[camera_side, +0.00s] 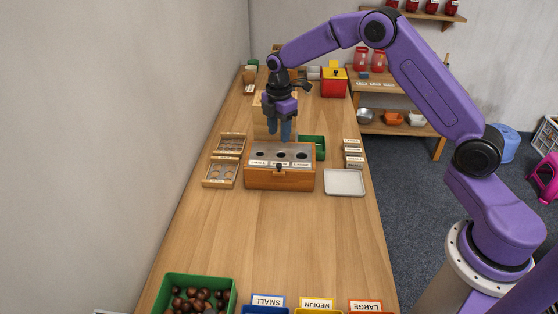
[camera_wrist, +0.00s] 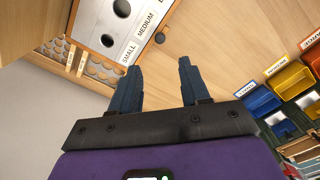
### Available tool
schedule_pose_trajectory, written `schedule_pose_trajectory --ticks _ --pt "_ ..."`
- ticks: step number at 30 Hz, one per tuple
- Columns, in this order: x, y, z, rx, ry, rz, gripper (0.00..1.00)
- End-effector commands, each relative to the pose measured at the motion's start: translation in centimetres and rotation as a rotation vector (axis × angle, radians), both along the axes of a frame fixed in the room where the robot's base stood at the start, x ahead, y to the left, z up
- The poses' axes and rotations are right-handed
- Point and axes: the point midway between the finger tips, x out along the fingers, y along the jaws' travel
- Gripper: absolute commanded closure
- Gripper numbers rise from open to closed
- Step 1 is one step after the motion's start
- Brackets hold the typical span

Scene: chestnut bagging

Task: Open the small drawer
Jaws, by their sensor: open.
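A wooden sizing box (camera_side: 279,180) stands mid-table, with a grey metal top (camera_side: 280,150) that has holes in it. Labels run along its front edge; SMALL and MEDIUM are readable in the wrist view. A dark round knob (camera_side: 279,167) sits on its front face, and the knob (camera_wrist: 160,38) also shows in the wrist view. Drawer seams are too small to make out, and the front looks closed. My gripper (camera_side: 279,135) is open and empty, fingers pointing down, over the rear of the box. In the wrist view my gripper (camera_wrist: 160,68) is apart from the knob.
Wooden trays with round recesses (camera_side: 220,172) lie left of the box. A white tray (camera_side: 345,183) and a stack of labelled blocks (camera_side: 353,153) are on the right. A green bin (camera_side: 317,141) stands behind. A green chestnut crate (camera_side: 168,288) and size bins (camera_side: 318,311) are at the front.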

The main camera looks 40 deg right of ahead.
Motion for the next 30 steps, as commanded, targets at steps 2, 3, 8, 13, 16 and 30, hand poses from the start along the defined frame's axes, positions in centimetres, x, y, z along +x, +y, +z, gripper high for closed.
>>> schedule_pose_trajectory --ticks 2,3,8,13,16,30 --pt "-0.1 0.0 -1.7 -0.001 0.004 0.0 0.54" --pt "-0.1 0.0 -2.4 -0.001 0.005 0.0 0.54" --pt "-0.1 0.0 -5.4 -0.001 0.003 0.0 0.54" --pt "-0.1 0.0 -8.4 -0.001 0.003 -0.001 0.54" --pt "-0.1 0.0 -9.7 0.0 0.002 -0.001 0.54" --pt "0.0 0.0 -11.4 0.0 -0.001 -0.002 0.54"
